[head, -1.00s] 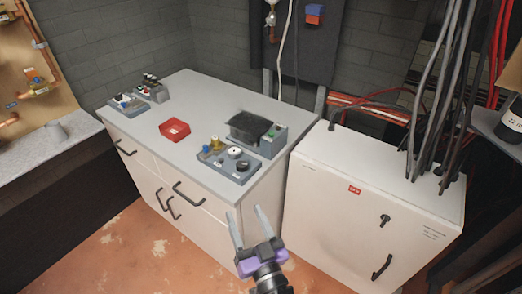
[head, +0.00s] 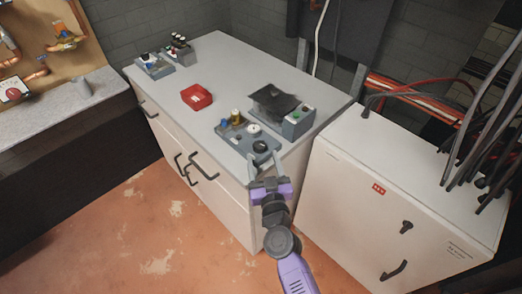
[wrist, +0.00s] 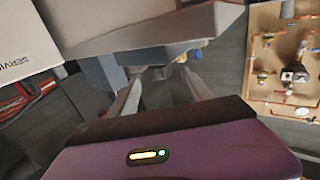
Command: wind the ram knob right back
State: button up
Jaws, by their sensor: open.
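A grey fixture (head: 235,141) stands at the front right corner of the bench top. It carries a black knob (head: 260,147), a white round knob (head: 254,129), a brass-coloured part (head: 236,115) and a blue part (head: 225,123). I cannot tell by markings which is the ram knob. My gripper (head: 264,162) is open and empty, with its fingers pointing at the fixture. In the head view its tips are just below the black knob and on either side of it; contact cannot be told. The wrist view shows both fingers spread, with a blue part (wrist: 195,56) beyond them.
A red tray (head: 197,97) and small units (head: 154,66) sit farther back on the bench (head: 222,65). A white cabinet (head: 350,185) with cables stands close on the right.

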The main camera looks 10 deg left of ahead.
aim_at(260, 152)
jog(key=shift+b+x, duration=0.6)
jog(key=shift+x, duration=1.55)
grip_shut()
jog(key=shift+a+f+n+y+b, duration=0.15)
jog(key=shift+n+y+b, duration=0.2)
jog(key=shift+b, duration=0.45)
